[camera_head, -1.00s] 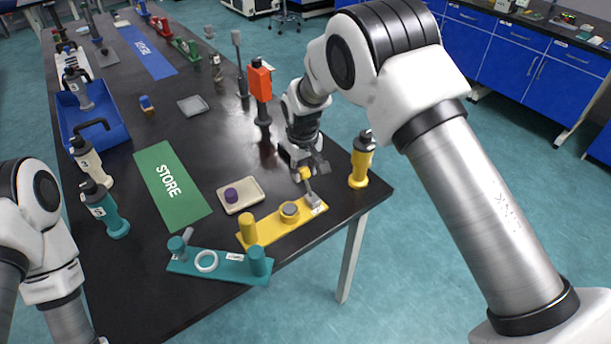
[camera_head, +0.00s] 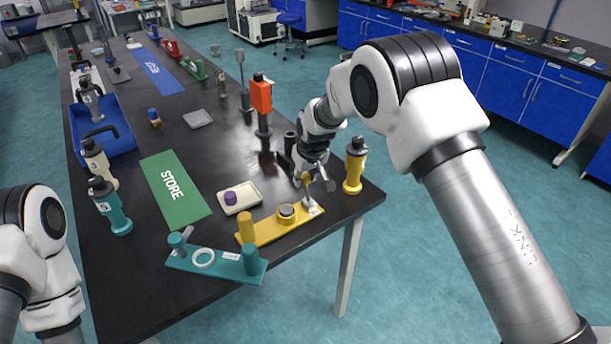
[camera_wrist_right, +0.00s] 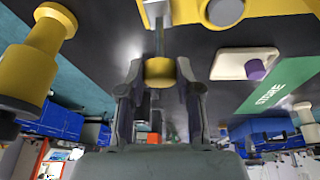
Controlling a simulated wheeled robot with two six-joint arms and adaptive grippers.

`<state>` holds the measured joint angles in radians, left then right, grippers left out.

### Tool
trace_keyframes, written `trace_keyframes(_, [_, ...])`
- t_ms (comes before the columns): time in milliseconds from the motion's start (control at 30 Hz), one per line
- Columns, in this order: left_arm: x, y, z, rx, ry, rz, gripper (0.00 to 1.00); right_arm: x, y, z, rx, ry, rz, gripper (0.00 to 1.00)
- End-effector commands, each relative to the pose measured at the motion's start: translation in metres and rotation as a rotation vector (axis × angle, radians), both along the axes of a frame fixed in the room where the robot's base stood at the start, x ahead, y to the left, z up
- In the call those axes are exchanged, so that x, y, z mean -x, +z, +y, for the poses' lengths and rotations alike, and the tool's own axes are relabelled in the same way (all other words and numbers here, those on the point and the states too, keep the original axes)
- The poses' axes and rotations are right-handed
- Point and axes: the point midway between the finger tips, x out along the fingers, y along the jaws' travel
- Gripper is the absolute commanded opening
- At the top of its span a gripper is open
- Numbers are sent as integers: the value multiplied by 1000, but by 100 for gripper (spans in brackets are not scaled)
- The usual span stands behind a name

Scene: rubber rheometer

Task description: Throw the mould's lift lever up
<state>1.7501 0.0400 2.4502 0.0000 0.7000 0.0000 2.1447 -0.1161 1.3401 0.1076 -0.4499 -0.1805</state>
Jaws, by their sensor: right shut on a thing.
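The yellow mould (camera_head: 265,228) lies near the table's right front edge, with a yellow post at its left end and a round grey-topped seat on it. Its lift lever (camera_head: 309,197) stands up at the right end, a grey rod with a yellow knob. My right gripper (camera_head: 312,180) is at the knob. In the right wrist view the fingers (camera_wrist_right: 160,80) are shut on the yellow knob (camera_wrist_right: 159,71), and the rod runs from it to the mould (camera_wrist_right: 225,12). My left arm shows at the left edge; its gripper is out of view.
A yellow bottle-shaped tool (camera_head: 354,166) stands just right of my right gripper. A teal mould (camera_head: 217,264) lies in front. A cream tray (camera_head: 239,197) with a purple piece and the green STORE mat (camera_head: 174,189) lie left. An orange-headed tool (camera_head: 261,97) stands behind.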

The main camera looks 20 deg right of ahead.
Motion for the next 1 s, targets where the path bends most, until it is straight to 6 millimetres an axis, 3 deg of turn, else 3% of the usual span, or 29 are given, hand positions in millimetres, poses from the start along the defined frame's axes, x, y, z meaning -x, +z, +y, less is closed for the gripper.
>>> trace_keyframes(600, [0, 0, 0, 0, 0, 0, 59, -1, 2, 0, -1, 0, -3, 0])
trace_keyframes(633, [0, 0, 0, 0, 0, 0, 59, -1, 2, 0, -1, 0, -3, 37])
trace_keyframes(700, [0, 0, 0, 0, 0, 0, 59, -1, 2, 0, -1, 0, -3, 59])
trace_keyframes(1000, [0, 0, 0, 0, 0, 0, 59, -1, 2, 0, -1, 0, -3, 59])
